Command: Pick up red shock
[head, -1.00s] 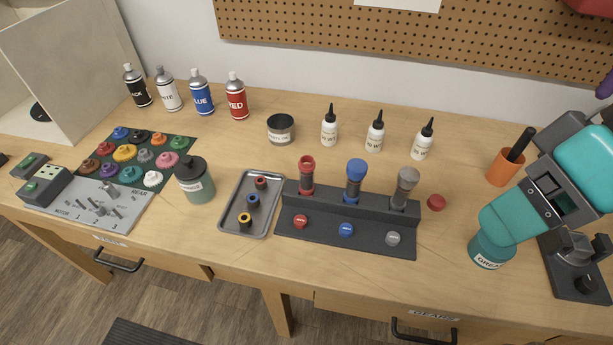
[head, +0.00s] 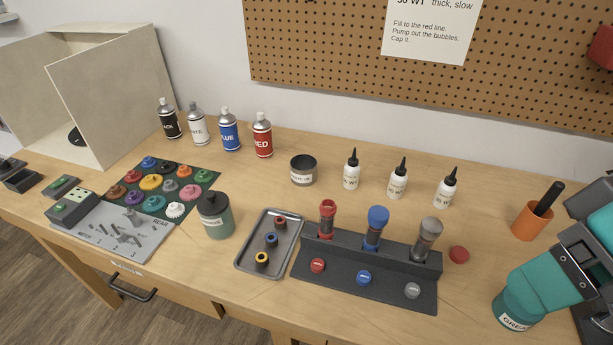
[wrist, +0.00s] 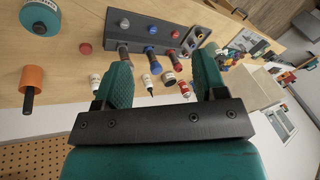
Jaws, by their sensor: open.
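In the wrist view, the red shock (wrist: 176,62) shows beyond the gap between the fingers, nearer the right one. My gripper (wrist: 163,70) is open and empty, its two teal fingers apart from the shocks.
A tray (head: 244,262) with small rings lies left of the rack. A red cap (head: 459,254) lies to the right of the rack. White bottles (head: 398,182) and a tin (head: 303,171) stand behind. A grease jar (head: 513,307) and orange cup (head: 530,222) are at right.

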